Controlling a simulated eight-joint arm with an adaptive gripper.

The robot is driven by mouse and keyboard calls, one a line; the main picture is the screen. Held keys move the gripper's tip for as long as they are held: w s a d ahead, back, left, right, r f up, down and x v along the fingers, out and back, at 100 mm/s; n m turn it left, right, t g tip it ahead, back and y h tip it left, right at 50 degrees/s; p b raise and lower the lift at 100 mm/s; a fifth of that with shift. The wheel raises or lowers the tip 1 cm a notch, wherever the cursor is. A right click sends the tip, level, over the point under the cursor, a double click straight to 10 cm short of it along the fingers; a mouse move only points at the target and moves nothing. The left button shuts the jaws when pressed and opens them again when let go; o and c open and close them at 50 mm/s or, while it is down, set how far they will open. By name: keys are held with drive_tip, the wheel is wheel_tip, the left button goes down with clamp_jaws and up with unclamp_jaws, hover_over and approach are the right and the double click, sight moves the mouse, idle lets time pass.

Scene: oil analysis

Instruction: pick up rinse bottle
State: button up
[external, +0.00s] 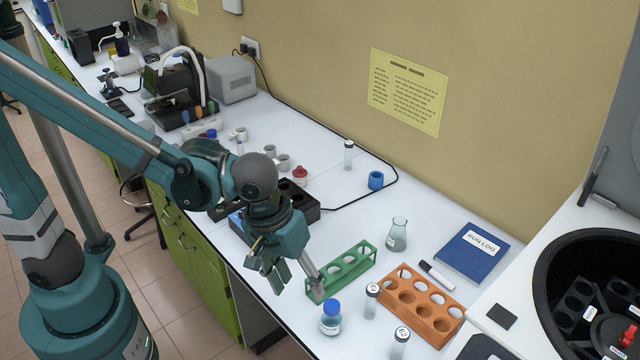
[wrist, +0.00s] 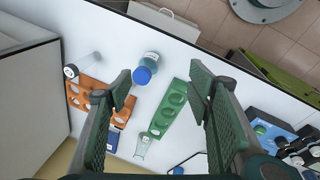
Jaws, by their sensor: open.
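A clear bottle with a blue cap and a label (external: 331,322), which looks like the rinse bottle, stands upright near the bench's front edge. In the wrist view its blue cap (wrist: 143,75) shows between my fingers, nearer the left one. The label is too small to read. My gripper (external: 298,284) is open and empty, above the bench and just to the left of the bottle, apart from it. In the wrist view both fingers of my gripper (wrist: 162,82) are spread wide.
A green rack (external: 341,272) stands close behind the bottle. An orange rack (external: 424,305) and capped vials (external: 372,301) are to its right. A flask (external: 397,234), marker (external: 437,274) and blue run log (external: 470,252) lie beyond. A black centrifuge (external: 590,285) is at far right.

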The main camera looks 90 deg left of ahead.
sight(331, 304)
drive_tip(key=w+f+n+p, duration=0.1)
drive_tip(key=w+f+n, duration=0.1)
drive_tip(key=w+a+f+n+g+p, duration=0.1)
drive_tip(key=w+f+n, duration=0.1)
drive_tip(key=w+f+n+g+p, duration=0.1)
drive_tip(key=w+f+n, duration=0.1)
drive_tip(key=shift+w+a+f, duration=0.2)
drive_tip(key=shift+a+f, duration=0.05)
drive_tip(key=shift+f, duration=0.15)
drive_tip(key=shift+w+a+f+n+g+p, duration=0.1)
drive_tip(key=shift+w+f+n+g+p, duration=0.1)
drive_tip(key=shift+f+n+p, duration=0.2)
drive_tip(key=shift+w+a+f+n+g+p, duration=0.15)
drive_tip(key=shift+f+n, duration=0.15)
drive_tip(key=shift+f, duration=0.15)
drive_tip(key=shift+d, duration=0.1)
drive_tip(key=shift+f, duration=0.1)
drive_tip(key=shift+f, duration=1.25)
drive_tip(key=shift+f, duration=0.15)
drive_tip(key=shift+w+d+f, duration=0.1)
drive_tip(key=shift+f, duration=2.35)
